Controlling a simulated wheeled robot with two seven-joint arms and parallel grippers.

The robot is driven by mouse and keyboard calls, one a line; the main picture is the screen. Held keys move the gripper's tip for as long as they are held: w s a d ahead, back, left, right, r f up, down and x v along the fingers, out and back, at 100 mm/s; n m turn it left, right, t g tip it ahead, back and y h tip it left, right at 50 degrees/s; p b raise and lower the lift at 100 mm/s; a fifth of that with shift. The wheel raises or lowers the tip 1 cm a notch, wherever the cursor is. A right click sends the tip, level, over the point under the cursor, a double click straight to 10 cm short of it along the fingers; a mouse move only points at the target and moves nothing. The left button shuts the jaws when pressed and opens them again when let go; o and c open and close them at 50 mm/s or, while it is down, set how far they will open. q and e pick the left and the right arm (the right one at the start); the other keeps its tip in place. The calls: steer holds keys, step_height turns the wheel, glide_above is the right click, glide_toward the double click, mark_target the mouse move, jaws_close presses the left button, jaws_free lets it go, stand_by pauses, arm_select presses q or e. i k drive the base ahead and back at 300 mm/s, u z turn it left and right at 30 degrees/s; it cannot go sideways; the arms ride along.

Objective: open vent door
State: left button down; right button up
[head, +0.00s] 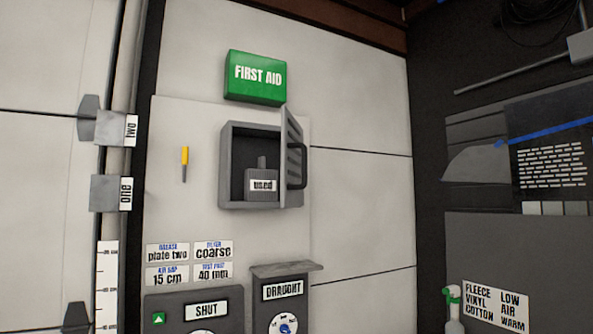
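A grey wall box (226,165) is mounted on the pale panel below a green first aid box. Its slatted grey door (292,150) is hinged on the right side and stands swung open, seen nearly edge-on. A dark curved handle (299,166) is on the door's right-hand face. Inside the box sits a grey bottle-shaped item (262,174) with a label that seems to read "used". Neither of my grippers is in view, and nothing touches the door.
The first aid box (255,78) is above. A yellow-handled tool (185,160) hangs at left. A spray bottle (453,305) stands lower right. The wall right of the door is clear.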

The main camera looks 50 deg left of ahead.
mark_target(294, 150)
steer(key=u, duration=0.65)
steer(key=i, duration=0.85)
steer(key=u, duration=0.8)
